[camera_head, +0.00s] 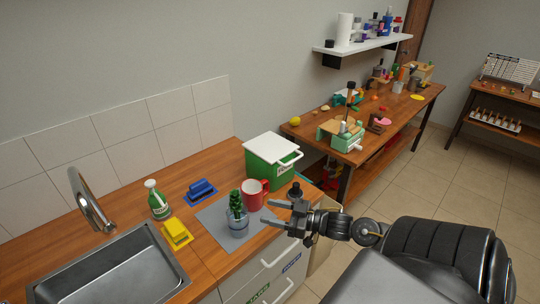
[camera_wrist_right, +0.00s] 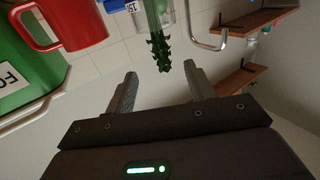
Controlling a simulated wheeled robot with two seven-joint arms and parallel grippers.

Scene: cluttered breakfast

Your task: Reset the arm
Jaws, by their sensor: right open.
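My right gripper (camera_head: 268,211) is open and empty in the head view, above the counter's right edge with its fingers pointing left. The fingers reach close to a potted plant (camera_head: 238,224) in a glass-like pot, and I cannot tell whether they touch. In the right wrist view the open fingers (camera_wrist_right: 160,90) have nothing held between them, and the green plant (camera_wrist_right: 162,50) shows beyond them. A red mug (camera_head: 256,193) stands behind the plant, and it also shows in the wrist view (camera_wrist_right: 78,22). My left gripper is not in view.
A green bin with a white lid (camera_head: 271,161) stands at the counter's back right. A cluttered workbench (camera_head: 362,155) stands farther back. Floor (camera_head: 410,180) is clear at right.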

